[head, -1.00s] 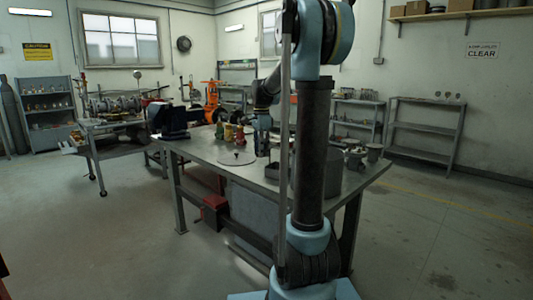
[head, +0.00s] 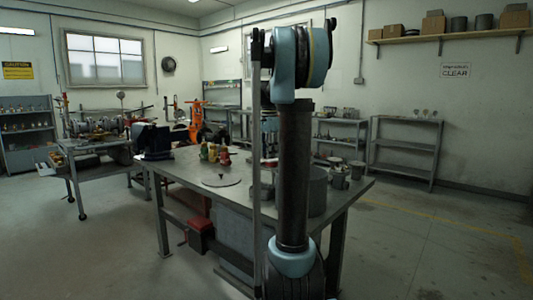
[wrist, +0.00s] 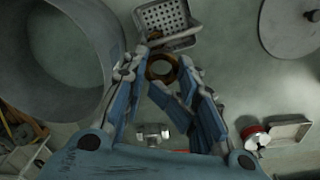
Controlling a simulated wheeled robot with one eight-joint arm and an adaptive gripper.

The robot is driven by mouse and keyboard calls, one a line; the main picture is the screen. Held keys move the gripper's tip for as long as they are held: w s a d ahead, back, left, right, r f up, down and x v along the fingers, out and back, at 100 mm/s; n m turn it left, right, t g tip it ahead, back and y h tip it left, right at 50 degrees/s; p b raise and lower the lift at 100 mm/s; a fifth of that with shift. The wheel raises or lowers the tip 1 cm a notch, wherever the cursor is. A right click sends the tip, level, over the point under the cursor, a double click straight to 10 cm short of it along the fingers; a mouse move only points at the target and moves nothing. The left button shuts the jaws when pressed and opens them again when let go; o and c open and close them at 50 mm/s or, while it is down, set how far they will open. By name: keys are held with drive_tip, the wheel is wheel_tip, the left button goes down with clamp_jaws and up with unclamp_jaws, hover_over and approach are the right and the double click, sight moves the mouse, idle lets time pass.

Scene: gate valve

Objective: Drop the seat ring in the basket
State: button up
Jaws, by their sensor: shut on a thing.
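The seat ring, a brass-coloured ring (wrist: 161,69), shows in the wrist view between the tips of my gripper (wrist: 167,70). The gripper is shut on it. The basket, a small light perforated tray (wrist: 163,18), lies just beyond the fingertips at the top of the wrist view. The ring overlaps the picture near the basket's lower edge; I cannot tell its height above it. In the head view my own arm hides most of the gripper, and the ring cannot be made out there.
A wide grey cylinder (wrist: 25,88) stands left of the gripper; it also shows on the workbench (head: 185,170) in the head view. A round plate (wrist: 290,28) lies at upper right. A small metal fitting (wrist: 152,136), a red-and-white part (wrist: 254,137) and a shallow tray (wrist: 290,130) lie nearer.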

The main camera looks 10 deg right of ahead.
drive_tip(key=shift+f, duration=2.05)
drive_tip(key=o, duration=1.3)
drive_tip(key=shift+c, duration=0.2)
wheel_tip(320, 180, up, 12)
drive_tip(key=shift+a, duration=0.1)
